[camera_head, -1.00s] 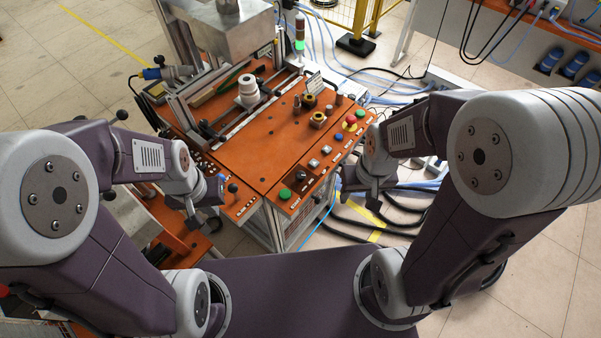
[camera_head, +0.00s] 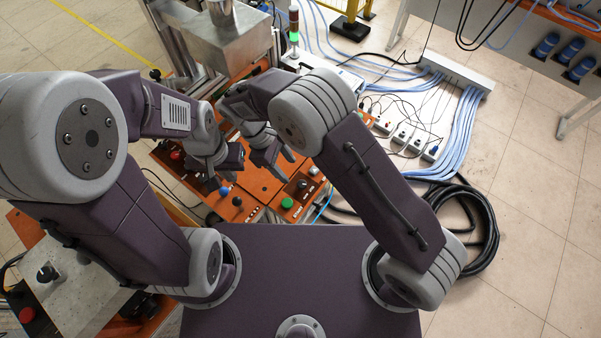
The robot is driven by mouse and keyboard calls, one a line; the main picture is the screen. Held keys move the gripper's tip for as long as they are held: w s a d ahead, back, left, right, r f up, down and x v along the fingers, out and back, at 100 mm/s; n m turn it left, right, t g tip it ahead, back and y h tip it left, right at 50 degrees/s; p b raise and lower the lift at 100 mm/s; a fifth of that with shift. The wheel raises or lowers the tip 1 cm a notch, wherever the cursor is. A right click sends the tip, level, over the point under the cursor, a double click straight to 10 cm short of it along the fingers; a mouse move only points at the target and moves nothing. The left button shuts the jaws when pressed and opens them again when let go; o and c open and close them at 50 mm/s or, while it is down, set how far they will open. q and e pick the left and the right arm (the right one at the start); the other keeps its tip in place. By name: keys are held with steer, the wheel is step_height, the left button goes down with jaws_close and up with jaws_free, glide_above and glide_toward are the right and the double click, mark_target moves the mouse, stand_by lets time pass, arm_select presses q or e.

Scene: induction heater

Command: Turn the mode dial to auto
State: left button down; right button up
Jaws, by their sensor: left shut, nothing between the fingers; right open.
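A black dial (camera_head: 302,184) sits on a dark plate at the front right of the orange control panel (camera_head: 262,190). I take it to be the mode dial, but its label and setting are too small to read. My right gripper (camera_head: 279,171) is open and empty over the panel, just left of the dial and apart from it. My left gripper (camera_head: 214,180) is shut with nothing in it, above the panel's left part near a blue knob (camera_head: 224,191). My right arm hides much of the panel behind.
A green button (camera_head: 287,203) lies just below the dial. A black knob (camera_head: 237,201) and a red knob (camera_head: 176,155) are on the left part. A metal box (camera_head: 220,35) and a signal light (camera_head: 294,25) stand behind. Cables (camera_head: 460,130) cover the floor at right.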

steer(key=p, duration=0.2)
glide_above(301, 184)
steer(key=a, duration=0.2)
steer(key=f, duration=0.4)
steer(key=shift+w+d+f, duration=0.1)
steer(key=shift+w+f, duration=0.25)
steer(key=shift+w, duration=0.05)
steer(key=x, duration=0.3)
steer(key=shift+s+f, duration=0.2)
steer(key=shift+f, duration=0.05)
steer(key=shift+d+f, duration=0.1)
steer(key=shift+f, duration=0.15)
steer(key=shift+w, duration=0.1)
steer(key=shift+c, duration=0.9)
jaws_close()
